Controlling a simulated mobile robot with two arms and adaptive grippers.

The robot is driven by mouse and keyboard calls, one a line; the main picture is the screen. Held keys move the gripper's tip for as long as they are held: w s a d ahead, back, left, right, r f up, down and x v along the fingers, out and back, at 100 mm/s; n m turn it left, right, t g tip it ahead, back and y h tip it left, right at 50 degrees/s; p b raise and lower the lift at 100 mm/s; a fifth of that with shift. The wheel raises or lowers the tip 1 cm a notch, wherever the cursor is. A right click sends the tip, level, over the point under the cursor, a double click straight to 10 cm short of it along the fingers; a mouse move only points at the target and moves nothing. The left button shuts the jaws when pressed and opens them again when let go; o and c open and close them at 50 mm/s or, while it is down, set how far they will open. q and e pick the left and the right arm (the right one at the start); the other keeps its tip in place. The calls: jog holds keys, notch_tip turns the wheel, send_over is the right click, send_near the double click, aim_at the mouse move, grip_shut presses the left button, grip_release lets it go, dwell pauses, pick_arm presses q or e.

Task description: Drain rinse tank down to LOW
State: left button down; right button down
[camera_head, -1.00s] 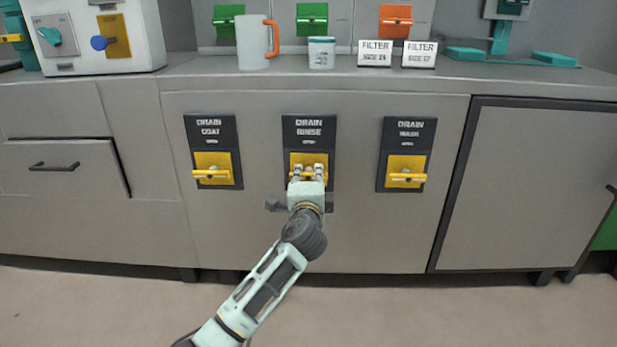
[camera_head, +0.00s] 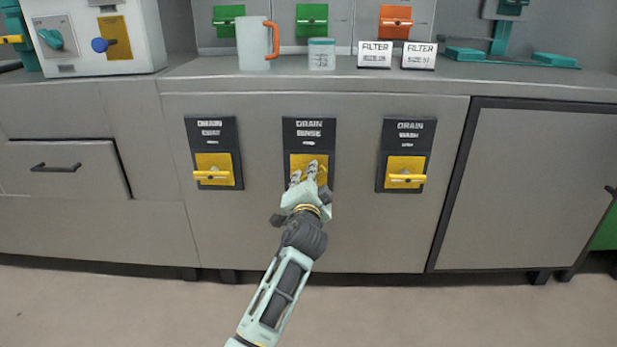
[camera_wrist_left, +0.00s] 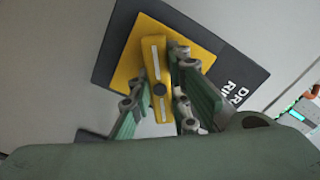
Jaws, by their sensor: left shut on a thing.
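The drain rinse panel (camera_head: 309,130) is the middle of three dark panels on the cabinet front, with a yellow plate. In the left wrist view its yellow handle (camera_wrist_left: 154,60) stands turned at a slant to the yellow plate (camera_wrist_left: 128,72). My left gripper (camera_head: 306,172) is at this handle, one finger on each side, and is shut on it; it also shows in the left wrist view (camera_wrist_left: 160,100). In the head view the gripper hides most of the handle. No rinse tank level or LOW mark can be made out. My right gripper is not in view.
The drain coat handle (camera_head: 211,175) at left and the drain wash handle (camera_head: 406,178) at right lie level. A jug (camera_head: 252,45), a small tub (camera_head: 321,55) and two filter boxes (camera_head: 374,55) stand on the counter above. The floor in front is clear.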

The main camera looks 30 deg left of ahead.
pick_arm(q)
jog(key=shift+f+n, duration=0.1)
jog(key=shift+n, duration=0.4)
jog(key=c, duration=1.6)
grip_release()
jog(key=shift+c, duration=0.2)
jog(key=v, duration=1.2)
jog(key=shift+s, duration=0.1)
